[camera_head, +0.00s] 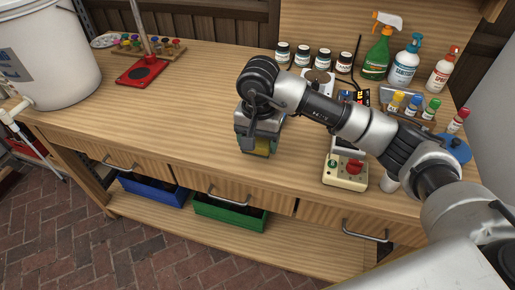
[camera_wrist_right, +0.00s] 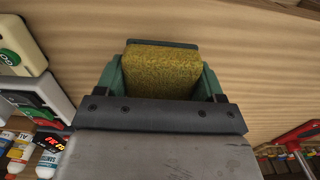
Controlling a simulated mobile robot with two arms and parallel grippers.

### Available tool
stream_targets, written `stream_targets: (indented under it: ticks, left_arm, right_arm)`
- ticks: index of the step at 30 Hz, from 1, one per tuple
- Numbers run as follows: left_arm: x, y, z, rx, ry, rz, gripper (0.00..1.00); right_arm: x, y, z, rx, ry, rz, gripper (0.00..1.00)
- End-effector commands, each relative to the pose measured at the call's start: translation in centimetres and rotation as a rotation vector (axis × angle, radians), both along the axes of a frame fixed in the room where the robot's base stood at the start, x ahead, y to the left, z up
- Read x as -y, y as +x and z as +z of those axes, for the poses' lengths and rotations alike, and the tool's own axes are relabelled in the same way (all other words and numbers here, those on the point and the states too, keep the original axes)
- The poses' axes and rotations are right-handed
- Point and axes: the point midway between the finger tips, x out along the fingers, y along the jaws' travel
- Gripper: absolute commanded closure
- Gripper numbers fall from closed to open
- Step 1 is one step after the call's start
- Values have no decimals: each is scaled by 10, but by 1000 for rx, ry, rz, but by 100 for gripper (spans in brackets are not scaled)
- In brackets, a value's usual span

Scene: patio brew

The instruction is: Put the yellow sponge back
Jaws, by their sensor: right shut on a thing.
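The yellow sponge (camera_wrist_right: 160,70) is between the fingers of my right gripper (camera_wrist_right: 160,85) in the right wrist view. The gripper is shut on it. In the head view the right gripper (camera_head: 259,150) points down over the middle of the wooden workbench (camera_head: 200,110), near its front edge. A small part of the sponge shows there below the fingers. I cannot tell whether the sponge touches the bench top. My left gripper is in neither view.
A control box with red and green buttons (camera_head: 346,172) stands right of my gripper. Several bottles, a green spray bottle (camera_head: 377,58) and small vials are at the back right. A red-based stand (camera_head: 141,71) and a white bucket (camera_head: 48,50) are left. The bench's left middle is clear.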

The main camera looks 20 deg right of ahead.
Motion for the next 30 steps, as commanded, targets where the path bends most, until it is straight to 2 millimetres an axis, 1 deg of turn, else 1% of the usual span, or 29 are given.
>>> stream_targets:
  ticks: [5, 9, 12, 19, 26, 27, 29, 30]
  left_arm:
    - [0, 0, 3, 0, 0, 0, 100]
    - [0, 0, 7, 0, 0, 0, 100]
    - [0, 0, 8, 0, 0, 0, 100]
    - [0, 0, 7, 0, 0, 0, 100]
    - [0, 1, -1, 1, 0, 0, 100]
    - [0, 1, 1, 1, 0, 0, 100]
    - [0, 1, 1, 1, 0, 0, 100]
    - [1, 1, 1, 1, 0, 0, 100]
  right_arm:
    - [-3, 1, -11, -3, -1, -1, 50]
    - [-3, 0, -32, -5, 0, 0, 50]
    - [-3, 0, -42, -2, 0, 1, 50]
    - [-3, 1, -43, 1, -1, 1, 50]
    - [-2, 1, -49, 1, -1, 1, 50]
    - [-2, 1, -48, 0, -1, 1, 27]
    - [-2, 0, -48, -1, -1, 1, 18]
    - [-2, 0, -48, -2, -1, 1, 12]
